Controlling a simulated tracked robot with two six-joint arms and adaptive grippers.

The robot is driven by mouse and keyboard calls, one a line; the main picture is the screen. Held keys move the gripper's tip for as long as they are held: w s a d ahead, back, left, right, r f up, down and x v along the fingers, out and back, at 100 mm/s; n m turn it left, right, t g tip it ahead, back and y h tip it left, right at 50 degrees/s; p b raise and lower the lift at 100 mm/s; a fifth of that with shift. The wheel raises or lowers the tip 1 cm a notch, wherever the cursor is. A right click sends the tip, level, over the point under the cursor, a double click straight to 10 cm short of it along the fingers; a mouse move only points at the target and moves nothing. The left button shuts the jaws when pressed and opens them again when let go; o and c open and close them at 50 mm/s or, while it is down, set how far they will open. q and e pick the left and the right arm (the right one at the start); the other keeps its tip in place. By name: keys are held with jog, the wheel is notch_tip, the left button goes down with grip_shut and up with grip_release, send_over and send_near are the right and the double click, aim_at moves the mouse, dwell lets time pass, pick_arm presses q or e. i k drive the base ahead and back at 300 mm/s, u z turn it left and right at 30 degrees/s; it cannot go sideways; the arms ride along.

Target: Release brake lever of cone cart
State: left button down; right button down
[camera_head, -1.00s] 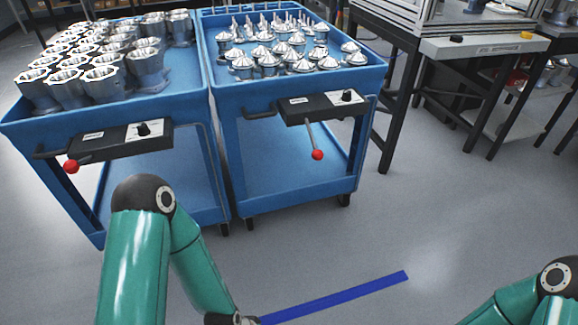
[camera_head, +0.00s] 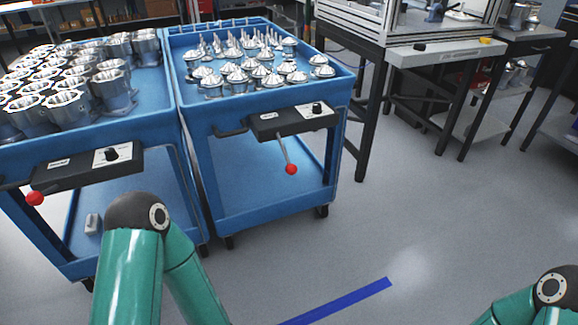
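The cone cart (camera_head: 222,110) is the blue cart in the middle of the head view, with silver cone-shaped parts (camera_head: 236,74) on its top tray. Its brake lever (camera_head: 284,150) is a thin rod with a red ball knob (camera_head: 291,169). It hangs down, slightly tilted to the right, from a black brake box (camera_head: 293,121) on the cart's front. My green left arm rises at the lower left, in front of the carts. My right arm shows only in part at the lower right corner. Both grippers are out of the picture, apart from the lever.
A second blue cart (camera_head: 155,128) with silver cup-shaped housings (camera_head: 62,107) stands close on the left. Its own lever has a red knob (camera_head: 35,198) out to the left. A workbench (camera_head: 437,53) stands at right. A blue floor stripe (camera_head: 340,301) crosses otherwise clear floor.

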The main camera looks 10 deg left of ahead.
aim_at(291, 169)
jog(key=i, duration=0.85)
jog(key=u, duration=0.05)
